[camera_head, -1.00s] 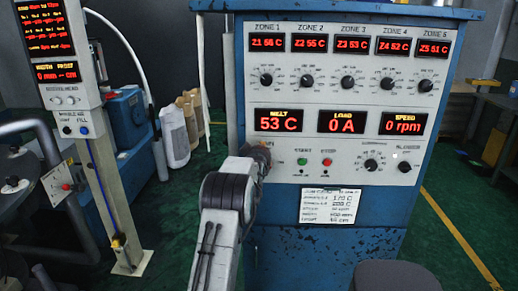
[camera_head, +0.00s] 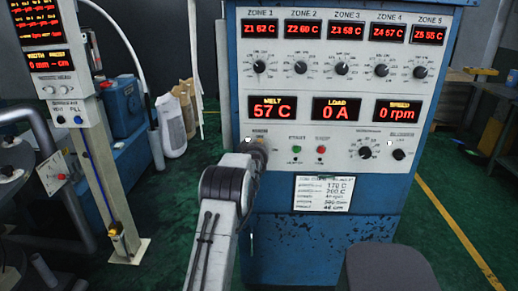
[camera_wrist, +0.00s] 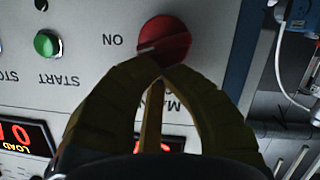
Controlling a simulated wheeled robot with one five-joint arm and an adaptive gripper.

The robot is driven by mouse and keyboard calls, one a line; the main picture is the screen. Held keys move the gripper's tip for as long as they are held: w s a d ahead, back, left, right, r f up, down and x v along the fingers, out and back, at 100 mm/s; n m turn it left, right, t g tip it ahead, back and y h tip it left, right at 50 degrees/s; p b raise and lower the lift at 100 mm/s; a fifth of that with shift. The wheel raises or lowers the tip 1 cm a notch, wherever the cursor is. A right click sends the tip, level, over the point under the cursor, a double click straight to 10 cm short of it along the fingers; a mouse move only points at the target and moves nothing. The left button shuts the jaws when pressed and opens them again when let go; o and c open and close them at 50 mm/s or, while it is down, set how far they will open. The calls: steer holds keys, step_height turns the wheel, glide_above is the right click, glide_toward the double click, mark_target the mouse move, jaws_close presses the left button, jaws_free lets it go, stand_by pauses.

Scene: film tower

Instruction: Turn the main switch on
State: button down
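The main switch is a round red knob (camera_wrist: 165,40) at the top middle of the upside-down wrist view. Its white mark points left, toward the printed word ON. A label starting "MA" below it is partly covered by my gripper. My gripper (camera_wrist: 158,72) has its two curved fingers drawn together, tips meeting at the knob's near edge; I cannot tell whether they touch it. In the head view my gripper (camera_head: 258,152) is at the left of the control panel (camera_head: 340,100) and hides the switch. The panel's red displays are lit, with MELT at 57 C.
A green START button (camera_head: 297,149) and a red STOP button (camera_head: 321,149) sit right of my gripper. Zone knobs line the panel above. A lit post (camera_head: 100,170) stands at left, and a grey rounded object (camera_head: 390,270) is at the front right.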

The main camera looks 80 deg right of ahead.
steer(key=b, duration=0.2)
steer(key=f+b, duration=0.1)
steer(key=b, duration=0.2)
steer(key=shift+s+f, duration=0.25)
steer(key=shift+s, duration=0.15)
steer(key=shift+s, duration=0.15)
step_height(320, 180, up, 4)
steer(key=shift+r+p, duration=0.1)
steer(key=shift+p, duration=0.2)
steer(key=shift+a+r, duration=0.2)
steer(key=shift+r, duration=0.05)
steer(key=b+v, duration=0.3)
steer(key=v, duration=0.6)
steer(key=shift+s+a+r+b, duration=0.2)
steer(key=shift+b, duration=0.2)
